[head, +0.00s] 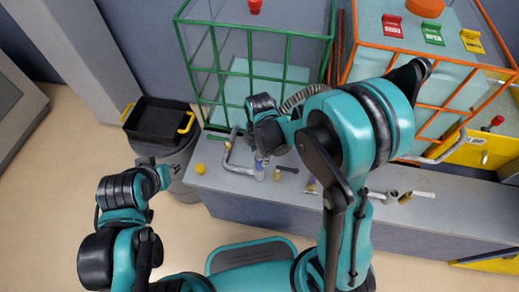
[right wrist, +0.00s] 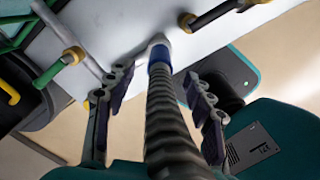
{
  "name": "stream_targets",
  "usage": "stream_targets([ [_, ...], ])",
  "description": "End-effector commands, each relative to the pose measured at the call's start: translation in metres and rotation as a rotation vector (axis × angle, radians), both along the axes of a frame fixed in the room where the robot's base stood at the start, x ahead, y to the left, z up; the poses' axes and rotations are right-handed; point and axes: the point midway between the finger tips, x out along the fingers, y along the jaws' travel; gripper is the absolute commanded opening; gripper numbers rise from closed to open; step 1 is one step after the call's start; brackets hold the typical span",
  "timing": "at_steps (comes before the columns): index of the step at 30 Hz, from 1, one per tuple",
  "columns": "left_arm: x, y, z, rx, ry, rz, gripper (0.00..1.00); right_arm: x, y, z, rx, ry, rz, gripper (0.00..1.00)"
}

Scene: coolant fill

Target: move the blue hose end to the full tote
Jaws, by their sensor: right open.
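The ribbed grey hose with a blue collar and a pale tip (right wrist: 159,60) runs between the fingers of my right gripper (right wrist: 155,100) in the right wrist view. The fingers are open on either side of it. In the head view my right gripper (head: 266,135) is over the grey bench, and the blue hose end (head: 259,168) shows just below it. The orange-framed tote (head: 368,70) at the right looks filled higher than the green-framed tote (head: 262,92). My left arm is low at the left; its gripper (head: 160,178) is too unclear to read.
The grey bench (head: 225,178) carries pipes, fittings and a yellow knob (head: 200,168). A black bin with yellow handles (head: 158,120) stands at the left. Red, green and yellow tags and an orange cap (head: 426,7) are on the orange-framed tote. Floor is clear at the lower left.

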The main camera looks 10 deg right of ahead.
Motion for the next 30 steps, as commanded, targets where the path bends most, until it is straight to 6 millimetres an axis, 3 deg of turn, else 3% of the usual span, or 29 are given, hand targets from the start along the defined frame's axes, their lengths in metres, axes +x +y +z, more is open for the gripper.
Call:
stream_targets([
  [1,0.0,0.0,-0.007,0.0,0.0,0.0,0.37,0.001,0.0,-0.012,0.0,0.0,-0.001,0.53],
  [7,0.0,0.0,-0.017,0.0,0.0,0.0,0.37,0.0,0.0,-0.035,0.0,-0.001,-0.002,0.53],
  [18,0.0,0.0,-0.018,0.0,0.0,0.0,0.37,0.0,0.0,-0.039,0.0,-0.001,-0.003,0.53],
  [19,0.0,0.0,-0.018,0.0,0.0,0.0,0.37,0.0,0.0,-0.039,0.0,-0.001,-0.003,0.5],
  [25,0.0,0.0,-0.018,0.0,0.0,0.0,0.37,0.0,0.0,-0.039,0.0,-0.001,-0.003,0.0],
  [27,0.0,0.0,-0.018,0.0,0.0,0.0,0.37,0.0,0.0,-0.039,0.0,-0.001,-0.003,0.0],
  [28,0.0,0.0,-0.018,0.0,0.0,0.0,0.37,0.0,0.0,-0.039,0.0,-0.001,-0.003,0.2],
  [30,0.0,0.0,-0.018,0.0,0.0,0.0,0.37,0.0,0.0,-0.039,0.0,-0.001,-0.003,0.1],
])
